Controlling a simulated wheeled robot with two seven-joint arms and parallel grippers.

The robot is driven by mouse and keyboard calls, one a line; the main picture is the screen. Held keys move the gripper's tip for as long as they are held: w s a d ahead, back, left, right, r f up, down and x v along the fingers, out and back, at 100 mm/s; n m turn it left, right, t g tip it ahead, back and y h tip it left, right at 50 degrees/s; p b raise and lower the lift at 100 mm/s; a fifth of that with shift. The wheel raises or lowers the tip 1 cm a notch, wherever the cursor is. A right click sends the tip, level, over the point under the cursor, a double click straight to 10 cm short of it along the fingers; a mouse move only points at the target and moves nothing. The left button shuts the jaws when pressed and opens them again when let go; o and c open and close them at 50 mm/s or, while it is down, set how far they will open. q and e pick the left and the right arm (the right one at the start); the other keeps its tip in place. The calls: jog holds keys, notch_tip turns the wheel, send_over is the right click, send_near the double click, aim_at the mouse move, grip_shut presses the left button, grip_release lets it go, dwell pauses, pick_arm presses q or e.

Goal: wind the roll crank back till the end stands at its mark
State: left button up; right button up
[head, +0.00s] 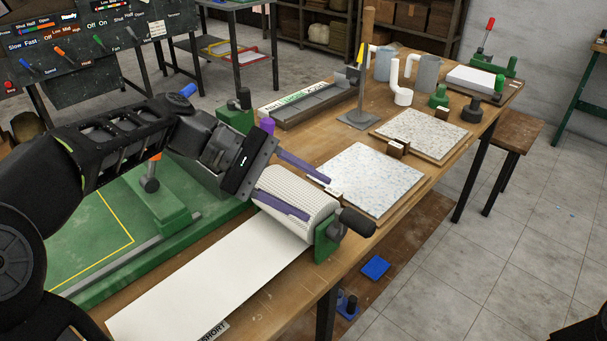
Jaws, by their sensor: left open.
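A white ribbed roll (290,188) sits on a green bracket (326,246) at the bench's near edge. Its crank ends in a black handle (357,221) on the roll's right side. A white sheet (210,275) runs from the roll to the lower left, and its free end lies near the bottom of the picture. Contact with the roll is unclear.
A green table (85,240) with a yellow outline lies left of the sheet. Two speckled mosaic panels (368,178) (424,133) lie beyond the roll. A wooden post (367,40) on a grey base, pipes and mugs stand farther back. Floor right of the bench is mostly clear.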

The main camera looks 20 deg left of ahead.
aim_at(343, 215)
pick_arm(q)
jog(key=shift+x, duration=3.9)
jog(key=shift+s, duration=0.15)
jog(key=shift+c, duration=0.4)
grip_shut()
